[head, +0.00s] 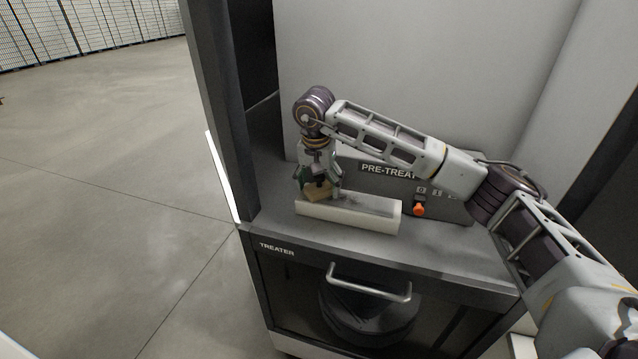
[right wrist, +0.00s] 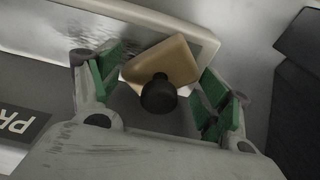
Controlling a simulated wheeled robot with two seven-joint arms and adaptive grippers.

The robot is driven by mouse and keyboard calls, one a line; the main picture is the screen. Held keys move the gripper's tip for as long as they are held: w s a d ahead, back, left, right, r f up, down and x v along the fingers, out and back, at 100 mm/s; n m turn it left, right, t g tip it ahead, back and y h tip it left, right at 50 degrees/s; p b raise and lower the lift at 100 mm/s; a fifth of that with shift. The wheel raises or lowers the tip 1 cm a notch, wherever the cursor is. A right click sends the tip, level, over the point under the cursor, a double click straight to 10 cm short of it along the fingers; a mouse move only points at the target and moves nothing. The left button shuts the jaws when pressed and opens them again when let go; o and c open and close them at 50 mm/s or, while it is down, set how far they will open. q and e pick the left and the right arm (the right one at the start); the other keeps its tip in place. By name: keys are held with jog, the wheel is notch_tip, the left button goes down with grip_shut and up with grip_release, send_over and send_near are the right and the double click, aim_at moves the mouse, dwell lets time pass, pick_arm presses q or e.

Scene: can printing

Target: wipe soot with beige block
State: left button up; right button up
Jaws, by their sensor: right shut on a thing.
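The beige block (head: 316,193) is in my right gripper (head: 320,184), at the left part of a long pale bar with a darker top (head: 349,213) on the treater's counter. In the right wrist view the beige block (right wrist: 163,64) has a black round knob (right wrist: 158,95) and sits between the green finger pads of my right gripper (right wrist: 160,88). The block overlaps the edge of the bar's shiny grey top (right wrist: 110,42); I cannot tell whether it touches it. Dark smudges, perhaps soot, show on that top. My left gripper is not in view.
A sloped panel labelled PRE-TREAT (head: 445,205) with an orange switch (head: 419,209) stands behind the bar. A dark post (head: 213,110) rises at the counter's left. The treater's front has a metal handle (head: 368,287). Open floor (head: 110,200) lies to the left.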

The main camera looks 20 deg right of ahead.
aim_at(331, 188)
jog(key=shift+d, duration=0.1)
jog(key=shift+s+d+b, duration=0.25)
jog(key=shift+s+d, duration=0.2)
jog(key=shift+d, duration=0.2)
jog(key=shift+s+d+b, duration=0.25)
jog(key=shift+s+d, duration=0.2)
jog(key=shift+d, duration=0.2)
jog(key=shift+s+d+f+b, duration=0.15)
jog(key=shift+s+d+b, duration=0.55)
jog(key=shift+d, duration=0.4)
jog(key=shift+s+f, duration=0.1)
jog(key=shift+s, duration=0.05)
jog(key=shift+d+f, duration=0.1)
jog(key=shift+d, duration=0.2)
